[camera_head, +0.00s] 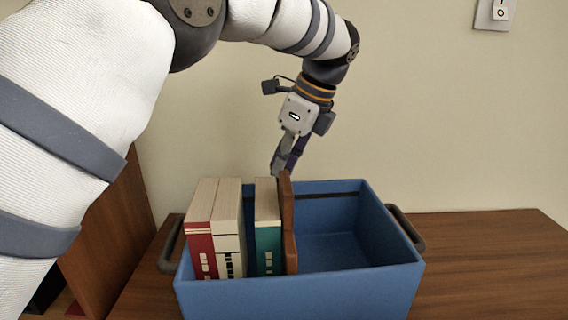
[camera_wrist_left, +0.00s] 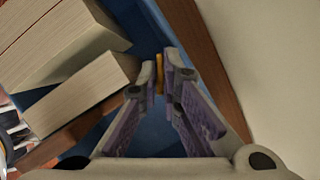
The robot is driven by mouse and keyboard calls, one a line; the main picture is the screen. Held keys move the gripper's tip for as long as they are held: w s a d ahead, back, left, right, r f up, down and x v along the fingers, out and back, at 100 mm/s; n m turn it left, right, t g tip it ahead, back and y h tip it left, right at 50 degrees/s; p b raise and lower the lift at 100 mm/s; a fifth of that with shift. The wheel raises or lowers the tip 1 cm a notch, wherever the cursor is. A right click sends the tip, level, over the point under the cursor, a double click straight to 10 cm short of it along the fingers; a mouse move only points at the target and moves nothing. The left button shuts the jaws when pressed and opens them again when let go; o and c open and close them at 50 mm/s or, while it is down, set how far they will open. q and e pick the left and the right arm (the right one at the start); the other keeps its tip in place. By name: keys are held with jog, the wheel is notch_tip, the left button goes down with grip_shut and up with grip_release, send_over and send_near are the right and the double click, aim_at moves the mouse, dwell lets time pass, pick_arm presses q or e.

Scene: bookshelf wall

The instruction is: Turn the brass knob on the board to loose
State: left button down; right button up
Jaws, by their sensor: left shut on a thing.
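My left gripper (camera_head: 279,170) reaches down to the top of the brown wooden board (camera_head: 289,225), which stands upright in the blue box against the books. In the left wrist view the fingertips (camera_wrist_left: 162,78) are close together on a small yellow-brown piece, the brass knob (camera_wrist_left: 158,75). Most of the knob is hidden by the fingers, and I cannot tell which way it is turned. The board also shows in the left wrist view (camera_wrist_left: 72,138) as a brown strip beside the books. My right gripper is in neither view.
The blue box (camera_head: 300,300) stands on a wooden surface (camera_head: 490,260). A green book (camera_head: 267,240), a cream book (camera_head: 228,225) and a red book (camera_head: 200,235) stand in its left part. Its right part is empty. A wall is behind, with a switch (camera_head: 495,13).

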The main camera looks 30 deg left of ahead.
pick_arm(q)
jog(key=n+g+b, duration=0.1)
jog(key=n, duration=0.3)
jog(key=shift+w+f+n+g+b, duration=0.2)
jog(key=shift+n+g+b, duration=0.2)
jog(key=shift+r+n+b, duration=0.15)
jog(key=shift+n+b, duration=0.15)
jog(key=shift+n, duration=0.4)
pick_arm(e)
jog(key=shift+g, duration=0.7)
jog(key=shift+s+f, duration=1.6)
pick_arm(q)
jog(key=shift+a+g, duration=0.1)
jog(key=shift+g, duration=0.2)
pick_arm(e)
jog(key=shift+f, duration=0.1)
pick_arm(q)
jog(key=shift+h, duration=0.3)
jog(key=c, duration=1.8)
grip_release()
